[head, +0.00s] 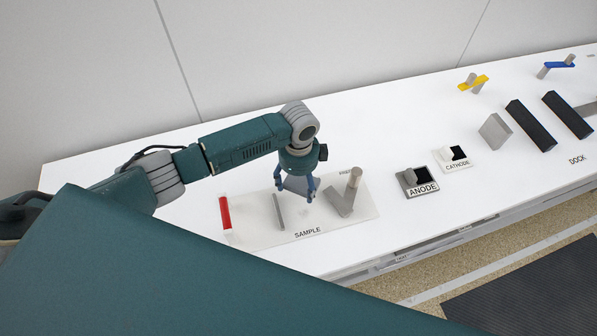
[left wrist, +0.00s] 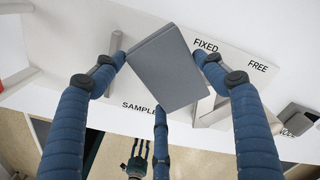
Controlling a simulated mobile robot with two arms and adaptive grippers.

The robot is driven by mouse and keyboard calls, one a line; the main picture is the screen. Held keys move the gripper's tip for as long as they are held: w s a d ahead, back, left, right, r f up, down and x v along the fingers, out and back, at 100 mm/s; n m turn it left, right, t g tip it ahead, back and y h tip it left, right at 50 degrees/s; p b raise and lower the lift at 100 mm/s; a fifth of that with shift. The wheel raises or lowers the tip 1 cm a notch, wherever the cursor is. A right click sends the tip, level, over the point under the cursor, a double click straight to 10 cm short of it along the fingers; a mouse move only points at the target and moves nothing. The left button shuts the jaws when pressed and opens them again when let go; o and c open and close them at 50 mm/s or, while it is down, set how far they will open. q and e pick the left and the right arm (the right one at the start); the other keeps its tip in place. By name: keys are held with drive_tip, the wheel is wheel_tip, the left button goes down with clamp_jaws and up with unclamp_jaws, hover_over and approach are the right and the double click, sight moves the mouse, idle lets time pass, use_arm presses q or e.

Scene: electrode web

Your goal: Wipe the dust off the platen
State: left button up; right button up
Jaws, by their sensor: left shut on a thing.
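The light grey board marked SAMPLE (head: 262,236) lies flat on the white bench; I take it for the platen. Faint marks show near its middle, but I cannot tell if they are dust. My left gripper (head: 302,190) points down over the board. It is shut on a grey block (left wrist: 165,68), which sits between its blue fingers in the left wrist view. I cannot tell whether the block touches the board. What seems to be my right gripper (left wrist: 138,160) shows small and dark at the bottom of the left wrist view, its finger state unclear.
On the board are a red bar (head: 225,213), a thin grey bar (head: 279,211) and a grey bracket with a post (head: 346,199). To the right stand the ANODE holder (head: 418,181), CATHODE holder (head: 453,158), a grey block (head: 495,131) and black blocks (head: 530,125).

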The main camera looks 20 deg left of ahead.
use_arm(q)
drive_tip(key=shift+w+r+p, duration=0.2)
drive_tip(key=shift+r+p, duration=0.2)
drive_tip(key=shift+r, duration=0.8)
drive_tip(key=shift+s+r, duration=0.2)
drive_tip(key=shift+r, duration=0.1)
use_arm(e)
drive_tip(key=shift+s+a+r, duration=0.1)
drive_tip(key=shift+a+r, duration=0.05)
drive_tip(key=shift+r, duration=0.35)
drive_tip(key=shift+s+a+r, duration=0.1)
drive_tip(key=shift+a+r, duration=0.05)
drive_tip(key=shift+r, duration=0.3)
use_arm(q)
drive_tip(key=shift+w+f, duration=0.1)
use_arm(e)
drive_tip(key=shift+w+a, duration=0.1)
drive_tip(key=shift+a, duration=0.15)
